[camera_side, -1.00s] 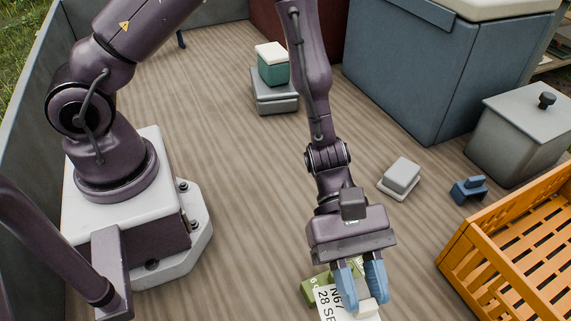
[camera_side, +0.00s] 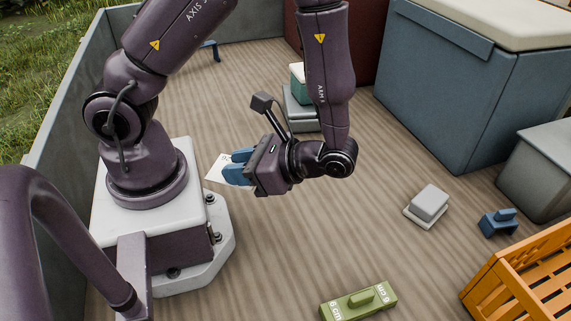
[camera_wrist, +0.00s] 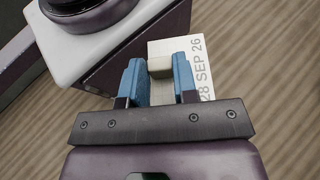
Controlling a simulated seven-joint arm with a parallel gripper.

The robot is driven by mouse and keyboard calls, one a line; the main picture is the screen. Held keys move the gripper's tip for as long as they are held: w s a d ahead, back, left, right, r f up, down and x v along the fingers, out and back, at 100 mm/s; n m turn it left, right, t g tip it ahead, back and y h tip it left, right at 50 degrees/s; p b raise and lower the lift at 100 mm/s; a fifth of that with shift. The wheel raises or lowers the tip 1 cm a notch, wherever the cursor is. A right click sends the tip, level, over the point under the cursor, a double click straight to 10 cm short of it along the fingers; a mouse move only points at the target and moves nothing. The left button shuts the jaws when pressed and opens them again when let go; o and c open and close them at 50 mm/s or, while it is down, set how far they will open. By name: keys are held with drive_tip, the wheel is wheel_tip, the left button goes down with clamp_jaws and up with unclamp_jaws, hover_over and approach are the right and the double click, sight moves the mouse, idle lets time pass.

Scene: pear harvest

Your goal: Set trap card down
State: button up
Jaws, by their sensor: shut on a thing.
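My gripper (camera_side: 237,167) is shut on the white trap card (camera_side: 214,173). In the side view it points left, towards my base, and most of the card is hidden behind the blue fingers. In the wrist view my gripper (camera_wrist: 156,75) has a cream grip block (camera_wrist: 160,66) of the card between its fingers. The card (camera_wrist: 199,75) shows the print "28 SEP 26" along its right side. I cannot tell how high the card is above the floor.
A green block marked "6 cm" (camera_side: 350,304) lies at the front. A grey block on a pale plate (camera_side: 428,204), a blue part (camera_side: 498,224) and an orange crate (camera_side: 520,285) are at the right. Stacked boxes (camera_side: 299,108) stand behind my wrist. The middle floor is clear.

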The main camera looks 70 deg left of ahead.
drive_tip(key=a+m+t+y, duration=0.5)
drive_tip(key=a+m, duration=0.1)
drive_tip(key=a, duration=0.2)
drive_tip(key=shift+m+t, duration=0.3)
drive_tip(key=shift+t, duration=0.1)
drive_tip(key=w+a+f, duration=0.1)
drive_tip(key=w+f, duration=0.2)
drive_tip(key=w, duration=0.1)
drive_tip(key=w+a+f, duration=0.2)
drive_tip(key=w+f, duration=0.1)
drive_tip(key=w, duration=0.1)
drive_tip(key=w+a+f, duration=0.2)
drive_tip(key=w+f, duration=0.2)
drive_tip(key=shift+a, duration=0.25)
drive_tip(key=shift+w+a+f, duration=0.1)
drive_tip(key=shift+w+f, duration=0.05)
drive_tip(key=shift+f, duration=1.8)
drive_tip(key=o, duration=0.9)
drive_tip(key=shift+f, duration=0.1)
